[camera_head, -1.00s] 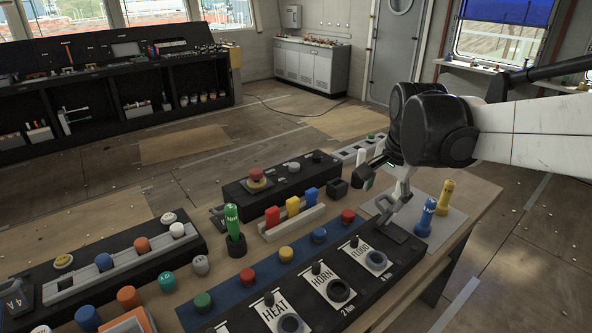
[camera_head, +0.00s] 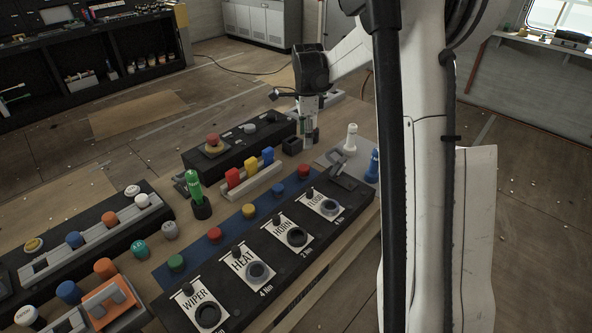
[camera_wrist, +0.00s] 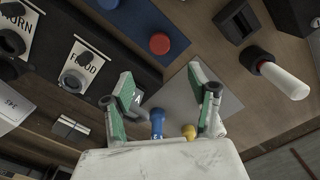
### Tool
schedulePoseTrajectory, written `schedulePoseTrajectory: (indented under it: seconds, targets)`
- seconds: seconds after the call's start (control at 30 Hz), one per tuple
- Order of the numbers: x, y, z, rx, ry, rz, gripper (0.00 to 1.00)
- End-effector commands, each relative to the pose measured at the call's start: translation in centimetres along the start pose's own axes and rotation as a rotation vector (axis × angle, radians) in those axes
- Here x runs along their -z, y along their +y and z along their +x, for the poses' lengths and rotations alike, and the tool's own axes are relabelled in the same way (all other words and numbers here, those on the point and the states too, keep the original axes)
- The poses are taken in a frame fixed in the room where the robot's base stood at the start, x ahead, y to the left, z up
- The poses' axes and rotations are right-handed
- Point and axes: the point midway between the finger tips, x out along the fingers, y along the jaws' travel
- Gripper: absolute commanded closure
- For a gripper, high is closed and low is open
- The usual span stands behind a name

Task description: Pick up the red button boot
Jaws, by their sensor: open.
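Red round button boots stand on the blue strip beside the labelled panel. One red boot (camera_head: 304,171) is at the strip's far end near the FLOOD label, and another red boot (camera_head: 214,235) is between the green and yellow ones. The far-end boot also shows from above in the wrist view (camera_wrist: 160,43). My gripper (camera_head: 308,138) hangs over the back of the bench, behind the far-end red boot and apart from it. In the wrist view my gripper's fingers (camera_wrist: 160,103) are spread wide with nothing between them.
The label panel (camera_head: 262,262) with knobs runs along the strip. Red, yellow and blue blocks (camera_head: 252,172) stand in a rack behind it. A green cylinder (camera_head: 193,184) stands upright in a holder. A blue cylinder (camera_head: 372,166) and a pale one (camera_head: 350,138) stand at the right end.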

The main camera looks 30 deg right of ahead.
Motion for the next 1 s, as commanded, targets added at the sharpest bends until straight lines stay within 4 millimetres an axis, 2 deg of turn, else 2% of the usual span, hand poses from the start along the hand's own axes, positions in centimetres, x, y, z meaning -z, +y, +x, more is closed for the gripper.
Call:
schedulePoseTrajectory:
  seconds: [0.17,0.43,0.83,1.0]
  targets:
    - [0.0,-0.1,2.2,-0.002,0.0,0.005,0.45]
    - [0.0,0.0,6.9,-0.001,0.0,0.003,0.45]
    - [-0.2,-0.1,9.5,-0.001,0.0,0.002,0.45]
    - [-0.6,0.0,11.8,-0.001,0.0,0.002,0.45]
